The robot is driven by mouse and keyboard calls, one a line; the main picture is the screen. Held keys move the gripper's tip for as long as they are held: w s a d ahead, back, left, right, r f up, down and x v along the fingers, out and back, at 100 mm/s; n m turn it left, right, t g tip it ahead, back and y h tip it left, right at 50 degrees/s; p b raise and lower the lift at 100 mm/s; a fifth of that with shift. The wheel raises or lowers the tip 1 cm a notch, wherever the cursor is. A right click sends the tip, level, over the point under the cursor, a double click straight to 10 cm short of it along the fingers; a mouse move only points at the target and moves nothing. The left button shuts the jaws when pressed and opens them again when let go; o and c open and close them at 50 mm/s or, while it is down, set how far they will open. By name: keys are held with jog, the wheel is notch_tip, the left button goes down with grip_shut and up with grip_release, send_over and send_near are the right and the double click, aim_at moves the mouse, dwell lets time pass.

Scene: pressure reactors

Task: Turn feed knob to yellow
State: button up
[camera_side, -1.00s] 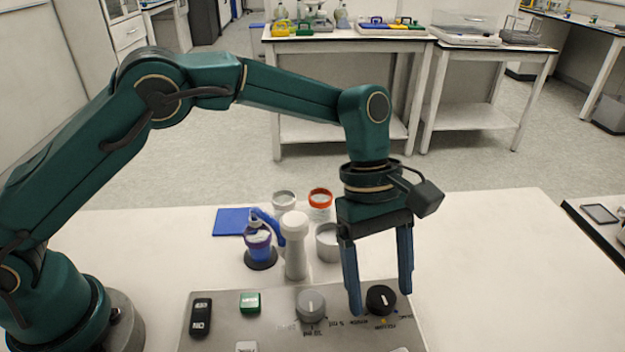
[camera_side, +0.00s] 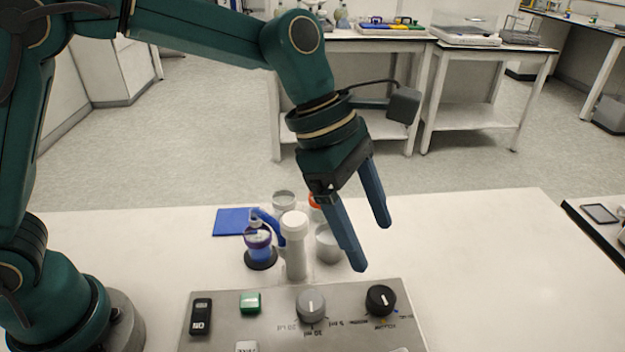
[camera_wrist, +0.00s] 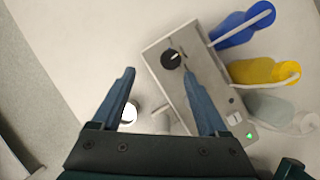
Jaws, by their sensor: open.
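The feed knob, a round black knob with a pale pointer line (camera_side: 381,300), sits at the right of the grey control panel (camera_side: 230,335). Small lettering lies around it; one word near its front edge looks like "yellow". The exact pointer setting is too small to tell. In the wrist view the black knob (camera_wrist: 171,60) shows uncovered between and beyond the fingertips. My gripper (camera_side: 373,247) is open and empty, tilted, above and behind the panel's right part, apart from the knob. It also shows in the wrist view (camera_wrist: 159,73), its right finger overlapping the panel.
A grey knob (camera_side: 311,304), a green button (camera_side: 250,302) and a black switch (camera_side: 201,317) share the panel. A white cylinder (camera_side: 295,250) and a purple-and-blue vessel (camera_side: 258,246) stand behind it. Blue (camera_wrist: 240,25) and yellow (camera_wrist: 262,71) items lie beside the panel.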

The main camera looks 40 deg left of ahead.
jog(key=s+a+r+m+t+y, duration=0.2)
jog(key=s+a+r+m+t, duration=0.25)
jog(key=a+r, duration=0.5)
jog(key=s+a+f+m+y, duration=0.2)
jog(key=s+a+f+m, duration=0.5)
jog(key=m, duration=0.8)
jog(key=shift+s+a+f+y, duration=0.3)
jog(key=shift+s+a+y, duration=0.1)
jog(key=shift+s+a, duration=0.85)
